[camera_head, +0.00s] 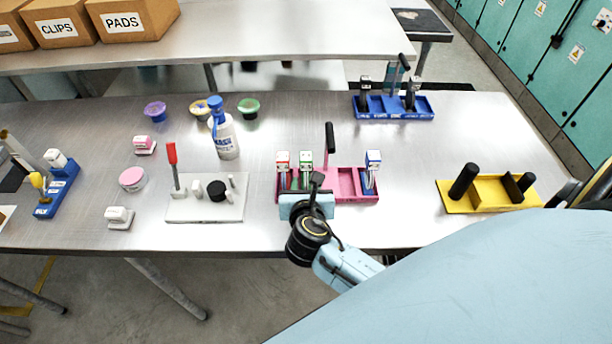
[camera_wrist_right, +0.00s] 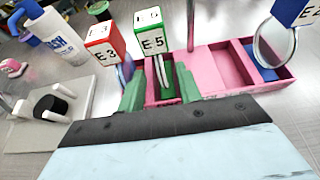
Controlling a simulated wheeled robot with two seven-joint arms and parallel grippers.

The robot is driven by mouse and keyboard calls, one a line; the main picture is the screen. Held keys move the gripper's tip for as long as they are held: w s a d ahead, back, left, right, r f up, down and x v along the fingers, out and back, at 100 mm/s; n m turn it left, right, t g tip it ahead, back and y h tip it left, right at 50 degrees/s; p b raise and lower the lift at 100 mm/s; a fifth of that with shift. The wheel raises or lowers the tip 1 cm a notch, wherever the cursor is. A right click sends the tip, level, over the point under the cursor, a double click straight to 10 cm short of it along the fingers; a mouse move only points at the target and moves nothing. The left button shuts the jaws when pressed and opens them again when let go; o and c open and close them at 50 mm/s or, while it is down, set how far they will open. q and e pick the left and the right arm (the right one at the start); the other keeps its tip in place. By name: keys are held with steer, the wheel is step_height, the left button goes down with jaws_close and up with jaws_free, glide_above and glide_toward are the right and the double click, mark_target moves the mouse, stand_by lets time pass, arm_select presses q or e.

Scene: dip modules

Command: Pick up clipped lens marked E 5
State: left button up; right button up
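The clipped lens marked E 5 (camera_wrist_right: 152,40) has a white and green clip head, with its thin lens hanging below, in the right wrist view. It stands upright in a green-floored compartment of the pink tray (camera_wrist_right: 228,70). In the head view it is the green-and-white block (camera_head: 306,157). My right gripper (camera_head: 307,190) is over the tray's near side. In the wrist view its green fingers (camera_wrist_right: 160,86) are apart, one on each side of the E 5 lens; I see no clear contact. My left gripper is not in view.
The red clip E 3 (camera_wrist_right: 105,40) stands close left of E 5. A blue-headed clip (camera_head: 373,158) stands at the tray's right end. A black-handled post (camera_head: 330,140) rises behind. A white holder (camera_head: 205,205) is left, and a yellow holder (camera_head: 490,207) is right.

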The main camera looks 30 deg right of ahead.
mark_target(306, 174)
steer(key=x, duration=0.5)
steer(key=shift+w+d+f, duration=0.1)
steer(key=shift+w+d, duration=0.1)
steer(key=shift+c, duration=0.4)
jaws_close()
